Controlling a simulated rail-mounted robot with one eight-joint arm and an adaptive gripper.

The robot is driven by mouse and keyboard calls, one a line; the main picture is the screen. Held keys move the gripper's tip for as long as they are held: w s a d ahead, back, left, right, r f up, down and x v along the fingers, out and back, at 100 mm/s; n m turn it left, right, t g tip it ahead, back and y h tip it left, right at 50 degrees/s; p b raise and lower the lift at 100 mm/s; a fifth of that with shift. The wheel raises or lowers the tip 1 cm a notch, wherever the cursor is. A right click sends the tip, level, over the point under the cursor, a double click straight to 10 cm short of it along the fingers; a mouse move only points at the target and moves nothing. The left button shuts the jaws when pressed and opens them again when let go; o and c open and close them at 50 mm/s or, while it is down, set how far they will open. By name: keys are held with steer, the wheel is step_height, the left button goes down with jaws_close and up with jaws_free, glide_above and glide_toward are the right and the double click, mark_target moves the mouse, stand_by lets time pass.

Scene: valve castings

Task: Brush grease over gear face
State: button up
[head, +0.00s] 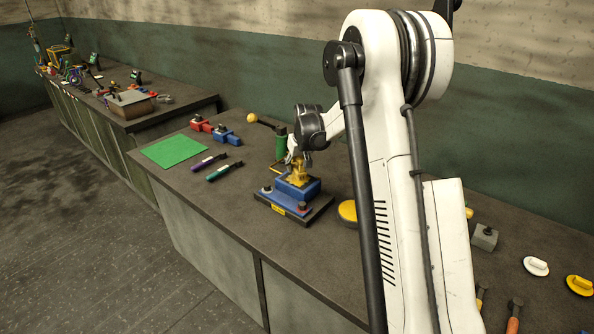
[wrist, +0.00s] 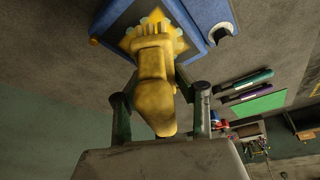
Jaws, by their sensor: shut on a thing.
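A yellow, stubby brush-like tool (wrist: 154,98) is held between the two fingers of my gripper (wrist: 160,84) in the wrist view. Its ribbed far end lies over a yellow gear-like face with pale patches (wrist: 131,42); I cannot tell whether they touch. That face is on a blue block (wrist: 200,12). In the head view, my gripper (head: 298,157) is low over the blue block (head: 298,188), which stands on a dark base (head: 312,214). Yellow shows between gripper and block, but tool and gear are hard to tell apart there.
A green mat (head: 174,151), purple-handled (head: 207,162) and green-handled (head: 224,171) tools, and red (head: 200,123) and blue (head: 227,136) pieces lie to the left. A yellow round piece (head: 348,211) sits to the right.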

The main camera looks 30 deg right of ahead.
steer(key=shift+a+r, duration=0.15)
steer(key=shift+r, duration=0.35)
steer(key=shift+r+p, duration=0.95)
steer(key=shift+r, duration=1.45)
steer(key=shift+s+f+b, duration=0.1)
steer(key=shift+b, duration=0.25)
